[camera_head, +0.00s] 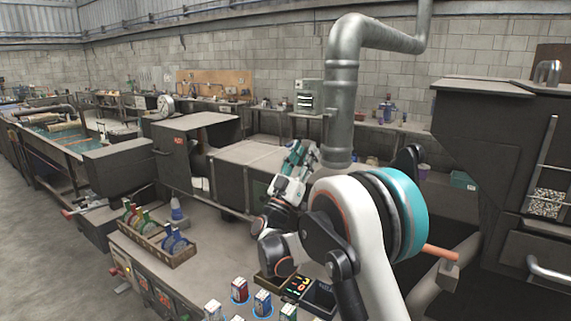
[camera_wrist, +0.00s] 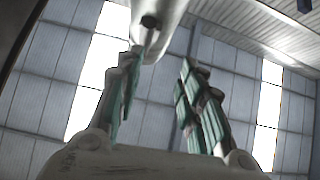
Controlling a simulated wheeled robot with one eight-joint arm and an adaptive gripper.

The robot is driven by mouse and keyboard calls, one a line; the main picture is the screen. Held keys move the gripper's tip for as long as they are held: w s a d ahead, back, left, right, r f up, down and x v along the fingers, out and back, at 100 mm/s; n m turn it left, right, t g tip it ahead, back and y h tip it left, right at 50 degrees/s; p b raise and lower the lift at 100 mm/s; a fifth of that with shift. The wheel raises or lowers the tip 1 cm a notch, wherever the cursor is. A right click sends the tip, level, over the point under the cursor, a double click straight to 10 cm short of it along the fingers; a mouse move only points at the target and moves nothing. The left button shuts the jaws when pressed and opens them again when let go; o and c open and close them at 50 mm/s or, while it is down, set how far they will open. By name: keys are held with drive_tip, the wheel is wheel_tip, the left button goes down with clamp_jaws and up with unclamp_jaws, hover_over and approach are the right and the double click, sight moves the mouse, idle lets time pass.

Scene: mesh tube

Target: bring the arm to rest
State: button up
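My arm is in the right half of the head view, with a white link and a teal joint band closest to the camera. My gripper (camera_head: 297,152) shows beyond it, raised above the bench, its teal-lined fingers partly in front of the dark cabinets. In the wrist view my gripper (camera_wrist: 161,58) has its two fingers spread apart with nothing between them. That view looks up at the wall panels and the roof, so the fingers point upward.
A thick metal pipe (camera_head: 341,110) rises close behind my arm. A dark machine (camera_head: 480,130) stands at right.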

wheel_tip(320, 180, up, 8)
drive_tip(key=s+n+t+y, duration=0.25)
drive_tip(key=n+y, duration=0.65)
drive_tip(key=y, duration=0.5)
drive_tip(key=s+f+n+g+y+b, duration=0.2)
drive_tip(key=s+g+y, duration=0.2)
drive_tip(key=s, duration=0.2)
drive_tip(key=s+d+f+m+g, duration=0.1)
drive_tip(key=s+d+f+g, duration=0.2)
drive_tip(key=s+f, duration=0.5)
drive_tip(key=s+d+f+m+g+h, duration=0.1)
drive_tip(key=s+d+f+g, duration=0.3)
drive_tip(key=s+f, duration=0.5)
drive_tip(key=s+d+f+m+g+b, duration=0.1)
drive_tip(key=s+d+f+g, duration=0.3)
drive_tip(key=s+f, duration=0.5)
drive_tip(key=s+m+g, duration=0.1)
drive_tip(key=s, duration=1)
drive_tip(key=shift+d+f+h, duration=0.15)
drive_tip(key=shift+d+h, duration=0.1)
drive_tip(key=shift+h, duration=0.05)
drive_tip(key=shift+g, duration=0.25)
